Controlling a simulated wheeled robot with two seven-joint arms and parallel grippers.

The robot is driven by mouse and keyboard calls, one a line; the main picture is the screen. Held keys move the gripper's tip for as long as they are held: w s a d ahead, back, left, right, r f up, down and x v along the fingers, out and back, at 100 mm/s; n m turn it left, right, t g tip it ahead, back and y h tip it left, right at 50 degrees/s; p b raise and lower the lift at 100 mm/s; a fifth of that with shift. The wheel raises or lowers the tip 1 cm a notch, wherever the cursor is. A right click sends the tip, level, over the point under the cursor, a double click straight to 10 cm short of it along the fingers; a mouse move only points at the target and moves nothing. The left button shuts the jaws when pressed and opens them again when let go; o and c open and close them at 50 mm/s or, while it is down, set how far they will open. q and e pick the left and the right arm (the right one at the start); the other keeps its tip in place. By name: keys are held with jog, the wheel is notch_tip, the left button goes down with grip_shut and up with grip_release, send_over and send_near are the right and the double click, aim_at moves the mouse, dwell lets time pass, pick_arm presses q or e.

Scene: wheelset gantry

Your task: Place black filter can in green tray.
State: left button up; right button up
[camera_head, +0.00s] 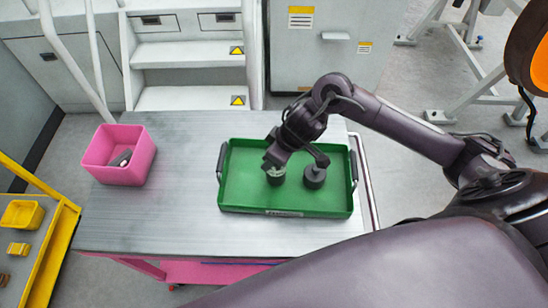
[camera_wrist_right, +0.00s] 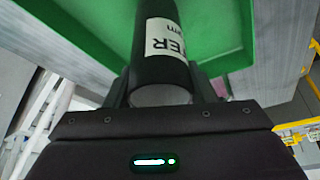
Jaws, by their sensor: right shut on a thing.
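The black filter can (camera_head: 275,178), with a white label, is held by my right gripper (camera_head: 274,166) over the left-middle part of the green tray (camera_head: 240,195). In the right wrist view the can (camera_wrist_right: 160,65) sits between the two fingers, its label partly readable, with the green tray (camera_wrist_right: 215,30) behind it. My right gripper is shut on the can. I cannot tell whether the can's far end touches the tray floor. My left gripper is not in view.
A pink bin (camera_head: 119,172) with a small grey item stands on the grey table (camera_head: 180,215) at left. The table between bin and tray is clear. A yellow-framed rack (camera_head: 45,255) is at far left.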

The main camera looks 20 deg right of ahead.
jog(key=shift+f, duration=0.55)
jog(key=shift+f, duration=0.2)
jog(key=o, duration=1.4)
jog(key=shift+o, duration=0.2)
jog(key=shift+r, duration=0.55)
jog(key=p+v, duration=0.1)
jog(key=v, duration=1)
jog(key=shift+s+d, duration=0.2)
jog(key=shift+s, duration=0.05)
